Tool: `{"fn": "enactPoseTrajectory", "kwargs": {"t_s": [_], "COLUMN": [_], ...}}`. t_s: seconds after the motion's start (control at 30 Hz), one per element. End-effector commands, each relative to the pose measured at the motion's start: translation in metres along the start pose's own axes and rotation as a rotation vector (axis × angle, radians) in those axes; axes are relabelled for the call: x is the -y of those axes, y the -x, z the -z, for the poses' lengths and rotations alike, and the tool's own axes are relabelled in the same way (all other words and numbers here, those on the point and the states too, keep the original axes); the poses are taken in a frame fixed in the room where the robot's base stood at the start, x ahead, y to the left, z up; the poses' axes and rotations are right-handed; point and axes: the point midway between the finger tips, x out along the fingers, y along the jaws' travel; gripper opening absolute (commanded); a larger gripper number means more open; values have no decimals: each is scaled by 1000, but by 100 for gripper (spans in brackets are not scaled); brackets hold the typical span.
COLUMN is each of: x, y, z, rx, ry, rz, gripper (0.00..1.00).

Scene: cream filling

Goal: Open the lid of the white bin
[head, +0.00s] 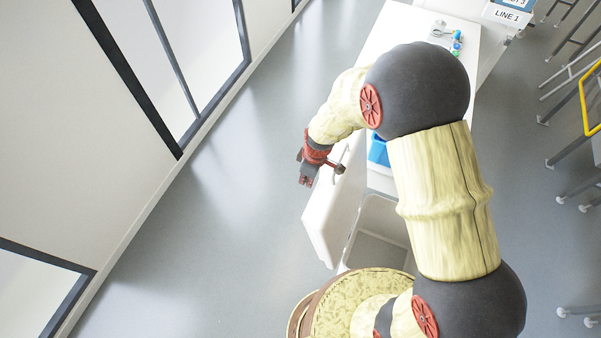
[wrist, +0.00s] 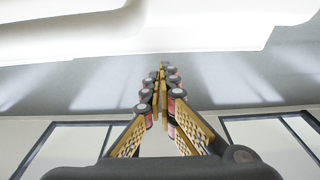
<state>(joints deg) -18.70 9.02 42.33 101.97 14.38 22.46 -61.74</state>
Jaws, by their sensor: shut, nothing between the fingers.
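The white bin (head: 378,246) stands low in the middle of the head view, partly behind my arm. Its grey interior shows. The bin's white lid (head: 328,222) is swung up and stands steeply tilted along the bin's left side. My gripper (head: 303,179) is at the lid's upper left, on the side away from the bin opening. In the wrist view the fingers (wrist: 160,80) are together and empty. A white curved surface, likely the lid (wrist: 215,32), spans the top of that view. I cannot tell whether my gripper touches it.
A white counter (head: 391,33) runs behind my arm with small coloured items (head: 456,43) on it. A blue container (head: 378,149) shows beyond the lid. Metal frames (head: 575,70) stand at the right. Grey floor (head: 215,230) is clear to the left, up to a wall.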

Motion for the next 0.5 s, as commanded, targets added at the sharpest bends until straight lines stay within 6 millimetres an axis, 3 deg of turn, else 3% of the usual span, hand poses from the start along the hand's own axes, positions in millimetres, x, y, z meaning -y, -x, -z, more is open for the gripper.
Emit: {"fn": "enactPoseTrajectory", "kwargs": {"t_s": [0.5], "x": [0], "y": [3], "z": [-10], "rx": [0], "ry": [-1], "rz": [0], "gripper": [0]}}
